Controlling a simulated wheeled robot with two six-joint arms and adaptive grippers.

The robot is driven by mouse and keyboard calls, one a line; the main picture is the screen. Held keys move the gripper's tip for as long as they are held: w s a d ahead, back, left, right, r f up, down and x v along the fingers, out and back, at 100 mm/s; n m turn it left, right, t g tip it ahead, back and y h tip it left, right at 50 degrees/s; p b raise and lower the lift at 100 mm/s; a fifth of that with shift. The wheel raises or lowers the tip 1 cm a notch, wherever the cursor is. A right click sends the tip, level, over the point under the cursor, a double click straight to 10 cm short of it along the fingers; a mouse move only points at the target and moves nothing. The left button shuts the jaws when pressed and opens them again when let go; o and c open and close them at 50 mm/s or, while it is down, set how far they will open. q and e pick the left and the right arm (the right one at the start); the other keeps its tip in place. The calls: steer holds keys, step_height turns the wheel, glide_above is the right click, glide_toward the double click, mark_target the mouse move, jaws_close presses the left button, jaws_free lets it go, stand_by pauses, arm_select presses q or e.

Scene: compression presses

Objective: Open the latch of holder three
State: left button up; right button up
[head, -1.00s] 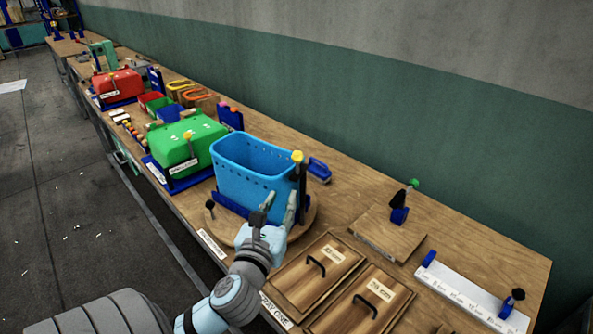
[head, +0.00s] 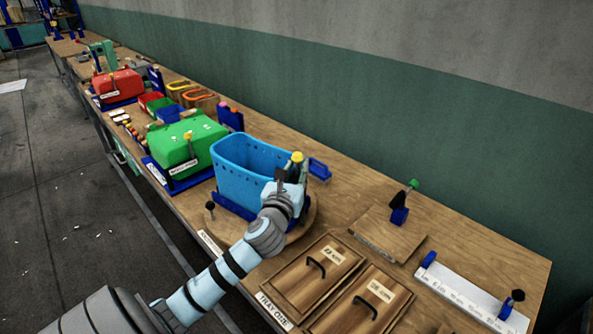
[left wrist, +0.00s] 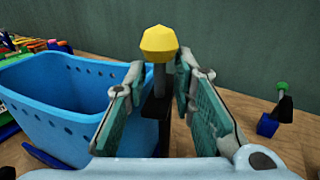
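A light-blue bin (head: 240,170) stands in a dark-blue holder (head: 233,207) on a round wooden base. A dark upright latch lever with a yellow knob (head: 297,157) rises at the holder's right end. My left gripper (head: 290,178) is at this lever, just below the knob. In the left wrist view its two fingers stand apart on either side of the lever, with the yellow knob (left wrist: 158,43) above and between them. The fingers look open; any contact cannot be made out. The holder's label is too small to read. My right gripper is out of view.
A green bin (head: 190,143) and a red bin (head: 118,84) stand farther along the bench in similar holders. Two wooden lids with black handles (head: 317,267) and a white ruler strip (head: 465,290) lie to the right. A blue handled block (head: 319,168) is behind the lever.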

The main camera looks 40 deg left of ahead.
arm_select(q)
jaws_close()
steer(key=shift+a+r+m+h+p, duration=0.1)
steer(key=shift+a+m+h+p, duration=0.1)
steer(key=shift+m+h+p, duration=0.15)
steer(key=shift+s+a+m+t+h, duration=0.1)
steer(key=shift+m+t+h, duration=0.3)
steer(key=shift+h, duration=0.25)
steer(key=shift+o, duration=1.6)
jaws_free()
